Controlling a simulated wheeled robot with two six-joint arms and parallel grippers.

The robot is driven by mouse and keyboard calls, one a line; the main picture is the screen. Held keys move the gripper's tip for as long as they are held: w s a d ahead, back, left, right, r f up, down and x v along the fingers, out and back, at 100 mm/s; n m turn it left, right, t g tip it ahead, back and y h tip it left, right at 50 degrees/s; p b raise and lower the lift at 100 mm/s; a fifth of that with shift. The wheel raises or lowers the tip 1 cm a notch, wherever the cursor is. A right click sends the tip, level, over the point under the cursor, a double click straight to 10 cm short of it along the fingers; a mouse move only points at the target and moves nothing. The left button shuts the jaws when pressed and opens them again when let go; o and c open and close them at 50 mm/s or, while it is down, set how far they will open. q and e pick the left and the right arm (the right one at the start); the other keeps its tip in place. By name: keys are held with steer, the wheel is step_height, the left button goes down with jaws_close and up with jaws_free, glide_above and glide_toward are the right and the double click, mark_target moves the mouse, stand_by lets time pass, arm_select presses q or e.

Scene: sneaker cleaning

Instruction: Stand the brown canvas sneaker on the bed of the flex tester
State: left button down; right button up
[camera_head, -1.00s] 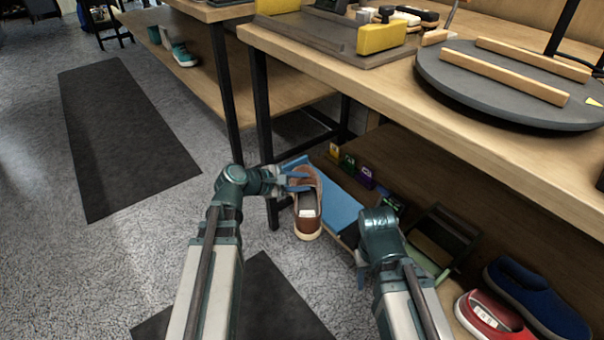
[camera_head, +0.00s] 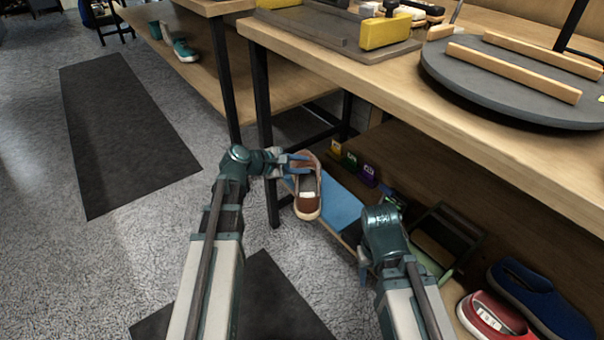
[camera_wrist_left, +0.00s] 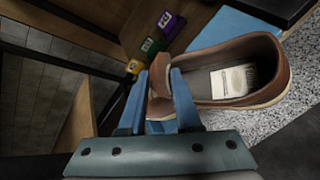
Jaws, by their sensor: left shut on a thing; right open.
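The brown canvas sneaker (camera_head: 307,188) hangs in the air beside the lower shelf, its opening up and a white label inside. My left gripper (camera_head: 292,165) is shut on the sneaker at its far end. In the left wrist view the blue fingers (camera_wrist_left: 165,98) pinch one end of the brown sneaker (camera_wrist_left: 225,75). My right gripper (camera_head: 362,262) is at the lower shelf's front edge, mostly hidden behind its own arm. The flex tester cannot be made out for sure; a grey board with yellow blocks (camera_head: 388,33) stands on the table top.
A grey round turntable (camera_head: 480,90) with two wooden bars sits on the table (camera_head: 400,85). The lower shelf holds a blue mat (camera_head: 342,203), small coloured boxes (camera_head: 350,160), a red shoe (camera_head: 488,314) and a blue shoe (camera_head: 540,298). Table legs (camera_head: 262,110) stand close to the sneaker.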

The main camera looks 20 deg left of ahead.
mark_target(301, 188)
arm_select(q)
steer(key=shift+s+f+b, duration=0.1)
steer(key=shift+f+b, duration=1.4)
steer(key=shift+f, duration=0.2)
steer(key=shift+f, duration=0.1)
steer(key=c, duration=0.6)
jaws_free()
